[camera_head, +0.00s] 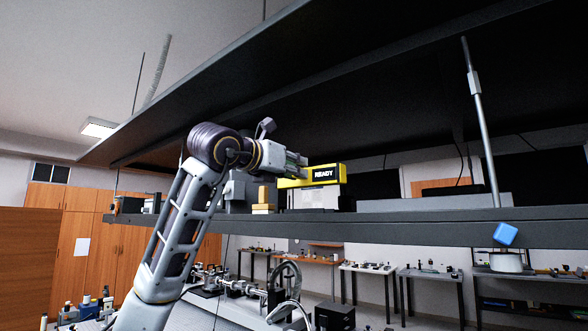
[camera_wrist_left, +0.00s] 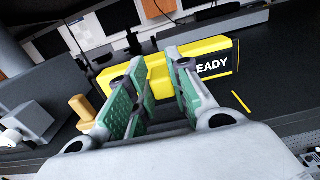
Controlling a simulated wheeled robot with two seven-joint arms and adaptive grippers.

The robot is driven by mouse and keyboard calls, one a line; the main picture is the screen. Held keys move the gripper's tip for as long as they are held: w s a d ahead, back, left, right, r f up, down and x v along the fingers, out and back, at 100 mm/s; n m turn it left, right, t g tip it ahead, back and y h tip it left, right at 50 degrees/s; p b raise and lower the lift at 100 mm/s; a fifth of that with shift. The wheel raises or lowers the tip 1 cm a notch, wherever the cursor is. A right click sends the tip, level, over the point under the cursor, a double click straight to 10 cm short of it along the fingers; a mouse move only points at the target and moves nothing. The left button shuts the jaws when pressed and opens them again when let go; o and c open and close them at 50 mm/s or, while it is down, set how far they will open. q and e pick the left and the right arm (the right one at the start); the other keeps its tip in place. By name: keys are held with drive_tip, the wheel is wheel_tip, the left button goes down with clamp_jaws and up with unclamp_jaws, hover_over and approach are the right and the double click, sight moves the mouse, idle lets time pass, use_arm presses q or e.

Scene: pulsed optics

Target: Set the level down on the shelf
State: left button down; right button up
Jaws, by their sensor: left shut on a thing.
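My left gripper (camera_head: 297,166) reaches in over the shelf (camera_head: 400,227) from the left. In the left wrist view its green-padded fingers (camera_wrist_left: 158,92) are shut on the yellow level (camera_wrist_left: 157,72), which shows between them. My right gripper is not in view.
A small tan block (camera_head: 263,197) and a grey device (camera_head: 236,190) stand on the shelf left of the labelled bar. An upper shelf (camera_head: 330,70) hangs overhead.

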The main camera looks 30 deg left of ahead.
use_arm(q)
drive_tip(key=shift+a+f+b, duration=0.1)
drive_tip(key=shift+f+b, duration=1.75)
drive_tip(key=shift+f, duration=0.15)
drive_tip(key=shift+f, duration=0.3)
drive_tip(key=shift+f+b, duration=0.7)
drive_tip(key=shift+b, duration=0.05)
drive_tip(key=shift+f, duration=0.35)
drive_tip(key=c, duration=1.2)
unclamp_jaws()
